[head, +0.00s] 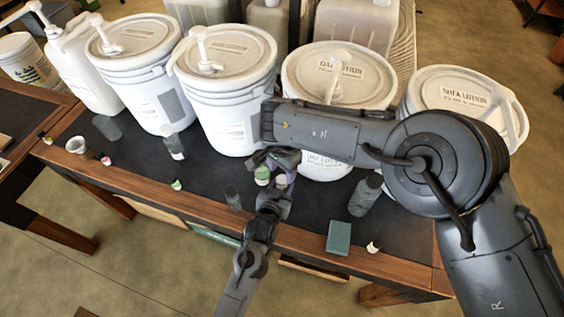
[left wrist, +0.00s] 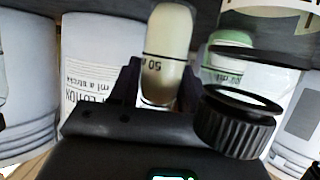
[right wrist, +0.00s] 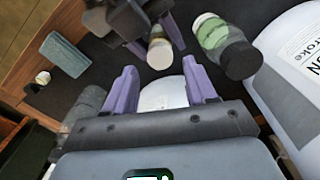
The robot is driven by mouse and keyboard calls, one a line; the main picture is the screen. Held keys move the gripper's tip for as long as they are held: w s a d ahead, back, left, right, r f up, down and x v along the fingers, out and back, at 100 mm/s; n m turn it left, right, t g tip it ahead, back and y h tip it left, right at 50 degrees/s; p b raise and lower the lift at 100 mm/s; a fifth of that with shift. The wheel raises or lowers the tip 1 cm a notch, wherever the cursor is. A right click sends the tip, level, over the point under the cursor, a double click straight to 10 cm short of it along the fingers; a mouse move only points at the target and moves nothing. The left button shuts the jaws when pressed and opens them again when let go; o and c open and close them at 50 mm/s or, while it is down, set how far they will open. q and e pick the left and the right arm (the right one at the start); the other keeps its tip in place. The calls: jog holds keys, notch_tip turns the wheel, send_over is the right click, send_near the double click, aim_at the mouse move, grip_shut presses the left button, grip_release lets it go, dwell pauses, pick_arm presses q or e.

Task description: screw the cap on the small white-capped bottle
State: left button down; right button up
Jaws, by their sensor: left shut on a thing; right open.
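The small white-capped bottle (head: 281,181) is held by my left gripper (head: 277,190). In the left wrist view its pale body (left wrist: 168,60) with "50" print stands between the dark fingers. In the right wrist view its round white end (right wrist: 160,56) faces my camera. My right gripper (head: 276,158) is just above it; its purple fingers (right wrist: 160,94) are apart. A white rounded shape (right wrist: 165,92) shows between them; I cannot tell what it is. A black ridged round piece (left wrist: 237,124) with a pale top shows near the bottle in the left wrist view.
White lotion buckets (head: 235,90) line the back. A dark bottle (head: 365,195), a green block (head: 339,237) and a small white piece (head: 373,247) are to the right. Several small bottles are to the left.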

aim_at(282, 179)
jog(key=shift+f, duration=1.95)
jog(key=shift+c, duration=0.3)
